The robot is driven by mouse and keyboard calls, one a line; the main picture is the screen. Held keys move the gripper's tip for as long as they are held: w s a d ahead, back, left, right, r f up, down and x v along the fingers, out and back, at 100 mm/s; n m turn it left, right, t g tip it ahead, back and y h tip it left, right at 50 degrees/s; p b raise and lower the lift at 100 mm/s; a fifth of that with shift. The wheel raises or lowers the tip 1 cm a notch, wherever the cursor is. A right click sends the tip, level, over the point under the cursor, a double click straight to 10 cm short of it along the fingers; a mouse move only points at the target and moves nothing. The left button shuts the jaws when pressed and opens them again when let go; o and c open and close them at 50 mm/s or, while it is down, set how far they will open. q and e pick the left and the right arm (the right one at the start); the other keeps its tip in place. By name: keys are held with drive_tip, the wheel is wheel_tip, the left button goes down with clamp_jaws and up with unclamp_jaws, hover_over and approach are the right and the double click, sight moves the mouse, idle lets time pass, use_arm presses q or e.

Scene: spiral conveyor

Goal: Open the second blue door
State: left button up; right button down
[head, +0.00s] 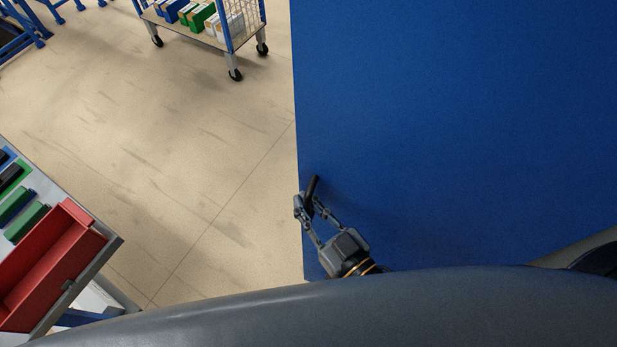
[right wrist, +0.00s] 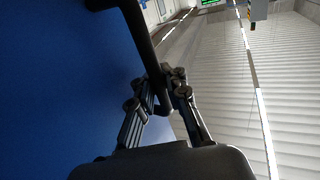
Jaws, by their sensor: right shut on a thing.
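The blue door (head: 450,130) is a large flat panel filling the right of the head view. Its left edge runs down beside the open floor. A black handle (head: 312,188) sticks out near that edge, low in the view. My right gripper (head: 306,204) is at the handle, with its fingers closed around it. In the right wrist view the black handle (right wrist: 138,35) runs down between the fingers of the right gripper (right wrist: 168,88), with the blue door (right wrist: 50,80) on the left. My left gripper is in neither view.
A wheeled cart (head: 228,45) with blue, green and white boxes stands at the top. A table (head: 108,238) with a red bin (head: 50,265) and green and blue items is at the lower left. The floor (head: 190,150) between them is clear.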

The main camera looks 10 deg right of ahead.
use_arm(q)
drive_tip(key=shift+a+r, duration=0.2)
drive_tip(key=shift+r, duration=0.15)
use_arm(e)
drive_tip(key=s, duration=0.2)
drive_tip(key=s+a+n+y, duration=0.1)
drive_tip(key=shift+s+f+g, duration=0.15)
drive_tip(key=shift+s+g, duration=0.2)
drive_tip(key=shift+g, duration=0.05)
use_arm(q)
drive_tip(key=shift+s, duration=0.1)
use_arm(e)
drive_tip(key=c, duration=1.5)
unclamp_jaws()
drive_tip(key=shift+c, duration=0.2)
drive_tip(key=shift+o, duration=0.9)
drive_tip(key=shift+d, duration=0.15)
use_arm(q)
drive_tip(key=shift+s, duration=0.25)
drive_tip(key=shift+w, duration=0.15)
use_arm(e)
drive_tip(key=v, duration=1.2)
drive_tip(key=shift+w+d+f, duration=0.1)
drive_tip(key=shift+f, duration=0.05)
